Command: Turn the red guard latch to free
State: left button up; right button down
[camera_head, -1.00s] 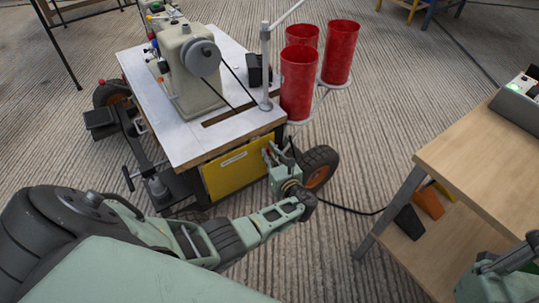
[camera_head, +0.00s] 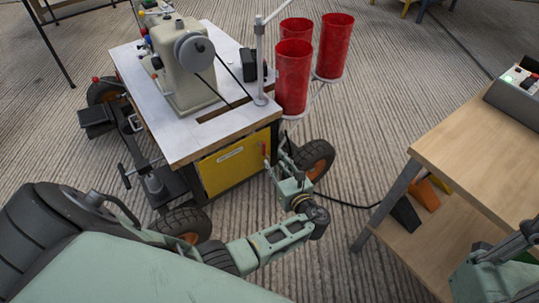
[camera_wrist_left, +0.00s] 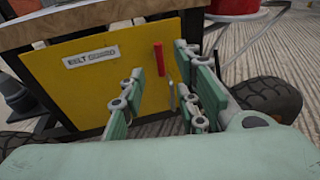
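The red guard latch (camera_head: 264,149) is a small upright bar near the right edge of the yellow guard panel (camera_head: 222,168), under the sewing machine table. In the left wrist view the latch (camera_wrist_left: 159,58) stands upright on the panel (camera_wrist_left: 95,75), beside a label. My left gripper (camera_head: 276,156) is just in front of the panel's right end. In the wrist view its fingers (camera_wrist_left: 160,85) are spread, with the latch showing in the gap ahead of them; nothing is held. My right arm's end (camera_head: 495,275) is partly in view at the lower right; its fingers are not clear.
The sewing machine (camera_head: 185,70) stands on the white-topped cart (camera_head: 222,48). Red cups (camera_head: 292,78) hang at its right side above a wheel (camera_head: 315,160). A wooden workbench (camera_head: 480,150) stands at right. Open floor lies between cart and bench.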

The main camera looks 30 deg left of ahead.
pick_arm(q)
jog(key=shift+v, duration=1.85)
